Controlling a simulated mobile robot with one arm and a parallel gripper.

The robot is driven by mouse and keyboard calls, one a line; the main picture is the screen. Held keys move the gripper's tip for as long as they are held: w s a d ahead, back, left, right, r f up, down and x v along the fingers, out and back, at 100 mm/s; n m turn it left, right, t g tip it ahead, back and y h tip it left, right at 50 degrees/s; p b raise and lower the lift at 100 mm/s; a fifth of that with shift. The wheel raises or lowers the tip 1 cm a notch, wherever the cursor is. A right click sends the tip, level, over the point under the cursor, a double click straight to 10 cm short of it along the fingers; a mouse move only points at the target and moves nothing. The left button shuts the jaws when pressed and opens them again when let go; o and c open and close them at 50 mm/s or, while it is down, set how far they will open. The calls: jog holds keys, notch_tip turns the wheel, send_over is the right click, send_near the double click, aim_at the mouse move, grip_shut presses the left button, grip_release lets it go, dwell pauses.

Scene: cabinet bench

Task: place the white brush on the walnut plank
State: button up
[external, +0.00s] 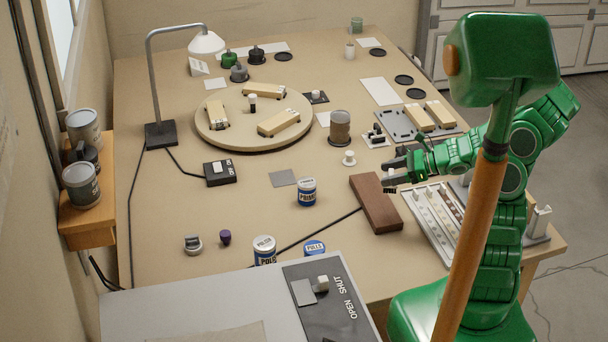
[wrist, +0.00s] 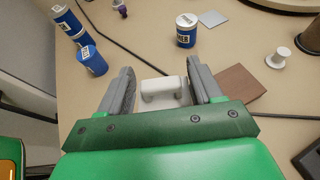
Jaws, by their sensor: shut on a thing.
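My gripper (external: 388,171) is above the bench, close over the far right end of the walnut plank (external: 375,203). In the wrist view my gripper (wrist: 160,77) has its two grey fingers on either side of a white block-like piece, which I take for the white brush (wrist: 160,91). The fingers are shut on it. In the external view the brush is mostly hidden by the gripper and cannot be made out clearly. The plank is a flat brown board lying bare on the bench; in the wrist view it (wrist: 238,84) shows to the right of the fingers.
A white slotted rack (external: 437,222) stands right of the plank. A white spool (external: 349,158) and a brown jar (external: 340,126) stand behind. A round turntable (external: 228,141) carries several wooden pieces.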

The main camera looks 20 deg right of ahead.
jog(key=shift+w+a+f, duration=0.15)
jog(key=shift+w+f, duration=1.7)
jog(key=shift+w, duration=0.2)
jog(key=shift+w+a+f, duration=0.1)
jog(key=shift+w+f, duration=1.7)
jog(key=shift+w, duration=0.2)
jog(key=shift+f, duration=1.5)
jog(key=o, duration=1)
jog(key=shift+f, duration=0.1)
jog(key=shift+o, duration=0.2)
